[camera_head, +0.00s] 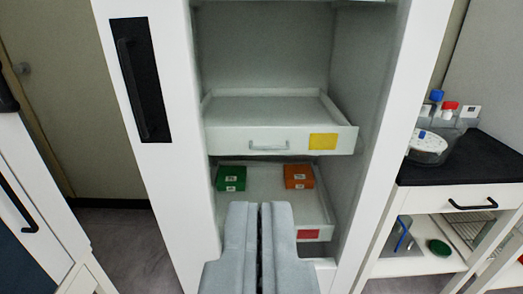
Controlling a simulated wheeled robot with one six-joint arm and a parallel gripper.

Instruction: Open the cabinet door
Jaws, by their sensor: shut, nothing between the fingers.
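A tall white cabinet (172,190) stands in the middle of the view. Its front is open, and I see straight into its grey interior. A black recessed panel with a dark vertical bar handle (137,88) sits on the white part at the left of the opening. I cannot tell whether that part is the door or the frame. My gripper (260,206) is at the bottom centre, shut and empty. It is in front of the lower drawer, to the right of and below the bar handle, apart from it.
Inside are an upper drawer (232,141) with a yellow label and a lower drawer (265,205) holding a green box (231,178) and an orange box (299,176). A black-topped bench (470,165) stands at right. Another white unit (30,200) stands at left.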

